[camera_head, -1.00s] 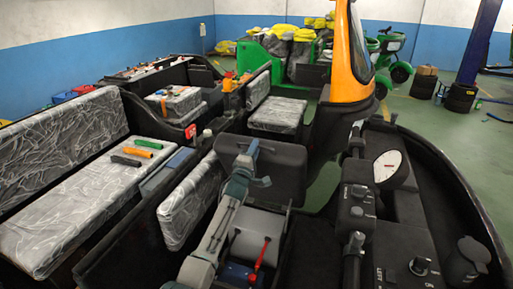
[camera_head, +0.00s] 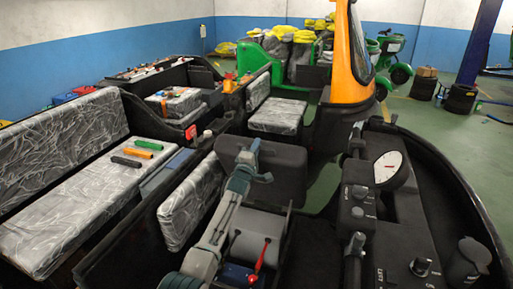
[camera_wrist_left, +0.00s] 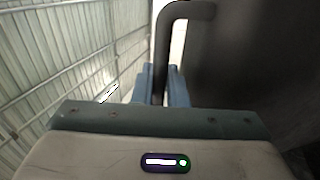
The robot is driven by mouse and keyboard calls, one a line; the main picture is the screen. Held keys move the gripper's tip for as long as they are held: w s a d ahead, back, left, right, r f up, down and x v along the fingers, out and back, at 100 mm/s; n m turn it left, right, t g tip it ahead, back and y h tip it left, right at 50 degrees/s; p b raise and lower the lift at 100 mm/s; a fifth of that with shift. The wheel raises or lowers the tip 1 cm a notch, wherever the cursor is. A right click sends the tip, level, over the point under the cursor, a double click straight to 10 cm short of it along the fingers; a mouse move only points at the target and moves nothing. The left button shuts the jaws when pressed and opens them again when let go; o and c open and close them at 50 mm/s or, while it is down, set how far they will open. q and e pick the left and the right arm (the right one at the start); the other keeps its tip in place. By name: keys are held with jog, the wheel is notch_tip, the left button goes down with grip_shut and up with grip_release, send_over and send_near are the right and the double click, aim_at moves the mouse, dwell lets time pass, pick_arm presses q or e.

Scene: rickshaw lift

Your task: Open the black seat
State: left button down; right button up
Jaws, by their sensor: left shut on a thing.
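The black seat (camera_head: 285,176) stands tilted up, roughly on edge, in the middle of the head view. Below it the space under the seat is open. My left gripper (camera_head: 251,160) is at the seat's near face. In the left wrist view its fingers (camera_wrist_left: 160,86) are shut on a dark bent bar, the seat's handle (camera_wrist_left: 183,14). The dark seat surface (camera_wrist_left: 245,60) fills the right of that view. The exact contact is small and dim in the head view. My right gripper is not in view.
A blue box (camera_head: 236,275) with a red lever (camera_head: 262,255) and a grey rounded part (camera_head: 249,248) lie in the opened space. The dashboard with a dial (camera_head: 388,168) stands to the right. A plastic-wrapped seat back (camera_head: 190,204) is close on the left.

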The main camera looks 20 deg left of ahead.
pick_arm(q)
jog(key=s+f+t+b, duration=0.1)
jog(key=s+f+b, duration=0.1)
jog(key=s, duration=0.4)
jog(key=shift+f+b, duration=0.3)
jog(key=shift+f, duration=0.4)
jog(key=shift+a, duration=0.1)
jog(key=c, duration=1.5)
grip_release()
jog(key=shift+w, duration=0.1)
jog(key=shift+c, duration=0.2)
jog(key=b+v, duration=0.2)
jog(key=v, duration=0.9)
jog(key=shift+b, duration=0.35)
jog(key=shift+w+f, duration=0.1)
